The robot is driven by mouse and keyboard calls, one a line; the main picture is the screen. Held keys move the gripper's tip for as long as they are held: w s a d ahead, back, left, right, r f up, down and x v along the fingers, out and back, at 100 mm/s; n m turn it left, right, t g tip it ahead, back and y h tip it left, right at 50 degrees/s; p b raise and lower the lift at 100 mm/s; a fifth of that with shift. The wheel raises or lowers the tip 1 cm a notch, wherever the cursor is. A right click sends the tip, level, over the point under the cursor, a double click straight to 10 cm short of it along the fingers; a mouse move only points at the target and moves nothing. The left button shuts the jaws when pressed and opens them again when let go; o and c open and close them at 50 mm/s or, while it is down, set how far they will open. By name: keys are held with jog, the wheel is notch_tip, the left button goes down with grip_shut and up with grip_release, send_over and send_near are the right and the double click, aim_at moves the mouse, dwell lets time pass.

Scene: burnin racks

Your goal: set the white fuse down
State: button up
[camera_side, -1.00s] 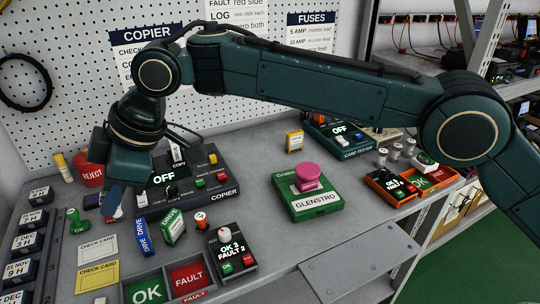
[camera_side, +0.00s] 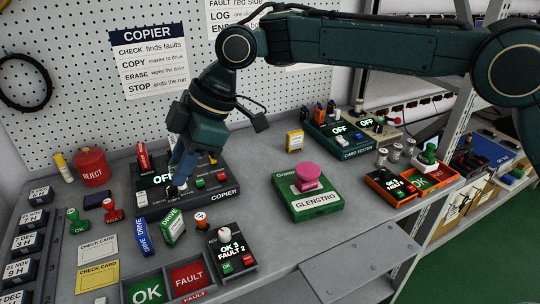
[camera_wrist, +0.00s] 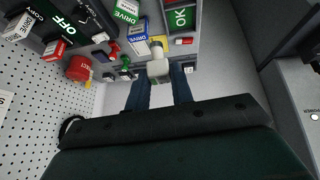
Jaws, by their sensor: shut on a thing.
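My gripper (camera_side: 178,178) points down in the side view, in front of the copier (camera_side: 226,192) and over its lower left part. In the side view only a small pale bit shows at the fingertips. I cannot tell from these views whether the fuse touches anything below.
A red stamp (camera_side: 112,211), a green stamp (camera_side: 77,222) and the red reject bin (camera_side: 92,167) are to the left. The pink-topped green device (camera_side: 310,200) is to the right, with bare bench around it.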

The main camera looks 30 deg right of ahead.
jog(key=s+d+g, duration=0.1)
jog(key=s+d, duration=0.3)
jog(key=d, duration=1.1)
jog(key=shift+d+y, duration=0.2)
jog(key=shift+y, duration=0.1)
jog(key=shift+f, duration=0.15)
notch_tip(320, 180, down, 20)
jog(key=shift+r, duration=0.1)
dwell(0.4)
jog(key=o, duration=1)
